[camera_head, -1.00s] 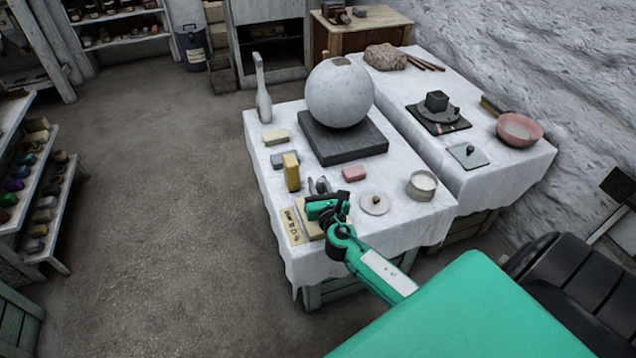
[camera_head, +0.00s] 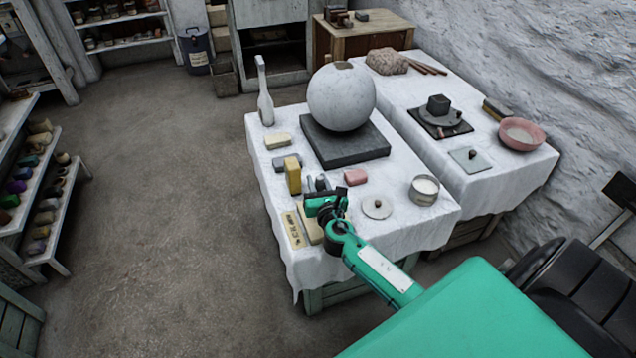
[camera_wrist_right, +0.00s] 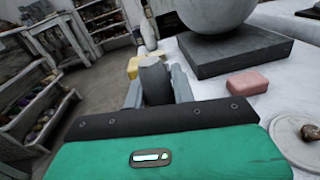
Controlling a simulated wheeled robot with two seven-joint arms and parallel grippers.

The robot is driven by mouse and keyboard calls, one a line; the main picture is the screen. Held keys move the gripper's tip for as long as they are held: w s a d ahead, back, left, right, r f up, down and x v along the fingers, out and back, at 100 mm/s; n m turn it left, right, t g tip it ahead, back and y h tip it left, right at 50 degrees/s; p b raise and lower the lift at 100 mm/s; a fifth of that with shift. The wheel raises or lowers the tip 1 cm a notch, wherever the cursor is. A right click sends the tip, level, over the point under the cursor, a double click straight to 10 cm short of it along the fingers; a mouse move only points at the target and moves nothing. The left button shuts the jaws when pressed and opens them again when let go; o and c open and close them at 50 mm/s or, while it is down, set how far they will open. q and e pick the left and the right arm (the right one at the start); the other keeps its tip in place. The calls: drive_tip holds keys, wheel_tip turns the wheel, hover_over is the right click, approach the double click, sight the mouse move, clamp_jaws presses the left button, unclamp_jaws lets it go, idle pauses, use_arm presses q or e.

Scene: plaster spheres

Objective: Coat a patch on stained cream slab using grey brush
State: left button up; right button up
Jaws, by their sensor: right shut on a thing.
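My right gripper (camera_head: 322,187) is over the near left part of the white-clothed table and is shut. In the right wrist view, the gripper (camera_wrist_right: 156,82) has a grey rounded piece, seemingly the grey brush (camera_wrist_right: 154,76), between its two fingers. The brush's bristles are hidden. A cream slab (camera_head: 312,229) lies on the cloth under and beside the gripper, mostly covered by it. I cannot make out its stains or whether the brush touches it. My left gripper is not in view.
A tan marked strip (camera_head: 294,230) lies left of the slab. A yellow block (camera_head: 292,176) stands behind it. A pink block (camera_head: 356,177), a pale lidded disc (camera_head: 377,207) and a tin (camera_head: 424,190) are to the right. A large sphere (camera_head: 341,97) rests on a dark plinth (camera_head: 345,147).

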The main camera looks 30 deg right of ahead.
drive_tip(key=shift+f+b, duration=0.45)
drive_tip(key=shift+f, duration=0.1)
drive_tip(key=shift+s+r, duration=0.1)
drive_tip(key=shift+s, duration=0.25)
drive_tip(key=shift+s+a+p, duration=0.15)
drive_tip(key=shift+s+p, duration=0.15)
drive_tip(key=shift+s, duration=0.05)
